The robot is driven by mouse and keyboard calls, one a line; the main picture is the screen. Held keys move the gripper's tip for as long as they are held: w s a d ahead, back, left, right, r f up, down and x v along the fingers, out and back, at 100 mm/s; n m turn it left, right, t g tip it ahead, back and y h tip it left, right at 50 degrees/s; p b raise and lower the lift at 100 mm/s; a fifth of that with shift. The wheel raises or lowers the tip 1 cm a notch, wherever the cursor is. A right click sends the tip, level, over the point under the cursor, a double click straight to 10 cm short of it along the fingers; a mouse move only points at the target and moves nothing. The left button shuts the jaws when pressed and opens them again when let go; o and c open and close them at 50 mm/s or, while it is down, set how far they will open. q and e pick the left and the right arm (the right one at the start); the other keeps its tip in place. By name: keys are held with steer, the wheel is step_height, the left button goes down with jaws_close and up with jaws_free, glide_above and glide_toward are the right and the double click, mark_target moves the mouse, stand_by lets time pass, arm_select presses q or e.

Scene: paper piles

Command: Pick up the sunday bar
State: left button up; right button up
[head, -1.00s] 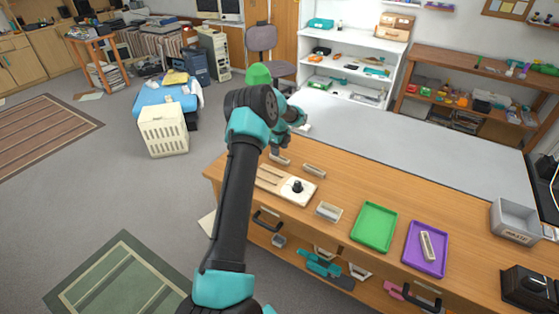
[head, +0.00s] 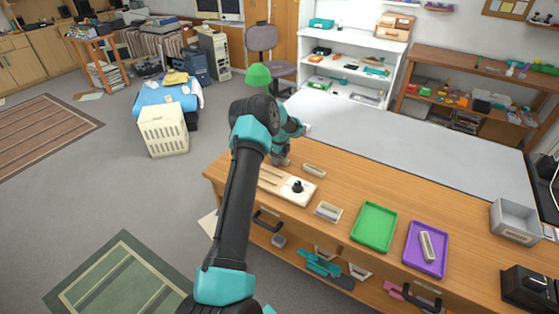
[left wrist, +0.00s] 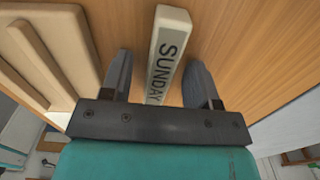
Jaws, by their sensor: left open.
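The sunday bar (left wrist: 168,57) is a pale bar with a grey label reading SUNDAY. In the left wrist view it lies on the wooden worktop, with its near end between the fingers of my left gripper (left wrist: 165,75). The fingers are apart, one on each side of the bar, with gaps showing. In the head view my left gripper (head: 281,158) is low over the far left of the worktop, and it and the arm hide the bar. My right gripper does not show.
A cream board with a black knob (head: 298,187) lies close by the left gripper. Another pale bar (head: 314,170) lies to its right. Farther right are a small holder (head: 328,211), a green tray (head: 374,227), a purple tray (head: 410,262) bearing a bar, and a grey bin (head: 512,232).

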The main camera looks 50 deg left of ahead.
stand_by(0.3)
arm_select(q)
steer(key=c, duration=1)
steer(key=shift+r, duration=0.15)
step_height(320, 180, up, 10)
